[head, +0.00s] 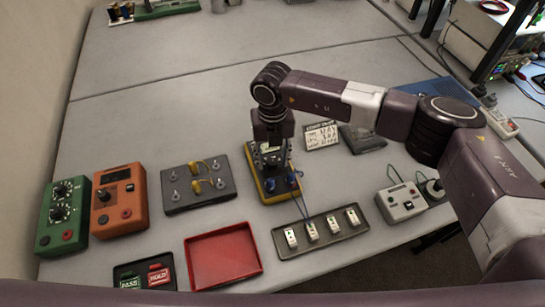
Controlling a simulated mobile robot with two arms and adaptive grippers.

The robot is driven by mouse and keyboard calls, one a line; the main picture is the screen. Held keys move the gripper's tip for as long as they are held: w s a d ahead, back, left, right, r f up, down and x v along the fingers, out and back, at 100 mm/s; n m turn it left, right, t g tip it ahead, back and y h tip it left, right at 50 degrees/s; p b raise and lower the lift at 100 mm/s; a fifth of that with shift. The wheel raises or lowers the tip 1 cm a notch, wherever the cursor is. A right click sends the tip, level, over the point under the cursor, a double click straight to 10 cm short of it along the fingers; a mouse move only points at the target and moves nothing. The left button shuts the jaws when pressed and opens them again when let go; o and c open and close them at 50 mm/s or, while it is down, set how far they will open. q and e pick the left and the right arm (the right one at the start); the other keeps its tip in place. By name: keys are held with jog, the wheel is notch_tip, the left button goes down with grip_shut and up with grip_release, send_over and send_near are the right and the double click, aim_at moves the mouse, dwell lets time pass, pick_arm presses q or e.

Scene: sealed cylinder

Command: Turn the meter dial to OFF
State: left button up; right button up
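The meter (266,189) is a yellow-edged, dark-faced handheld unit lying on the grey table near the middle. Blue leads plug into its lower end. My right arm reaches in from the right, and its gripper (273,152) points down over the upper part of the meter. The gripper and wrist cover the dial, so its setting is hidden. I cannot tell whether the fingers touch the dial or how far apart they are. My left gripper is not in view.
Left of the meter are a black board with yellow leads (198,186), an orange box (120,200) and a green box (63,215). In front are a red tray (222,258) and a tray of white parts (320,232). A small sign (321,135) stands behind right.

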grip_shut()
jog(key=shift+f+b, duration=0.1)
jog(key=shift+b, duration=0.35)
jog(key=n+b, duration=1.1)
jog(key=b, duration=0.4)
jog(key=shift+w+f, duration=0.1)
jog(key=shift+f, duration=0.05)
jog(key=shift+n+b, duration=1.1)
jog(key=shift+n, duration=0.1)
jog(key=shift+r+n+b, duration=0.25)
jog(key=shift+n+b, duration=0.45)
jog(key=shift+n, duration=0.5)
jog(key=shift+r, duration=0.1)
jog(key=shift+o, duration=0.3)
grip_release()
jog(key=shift+d, duration=0.1)
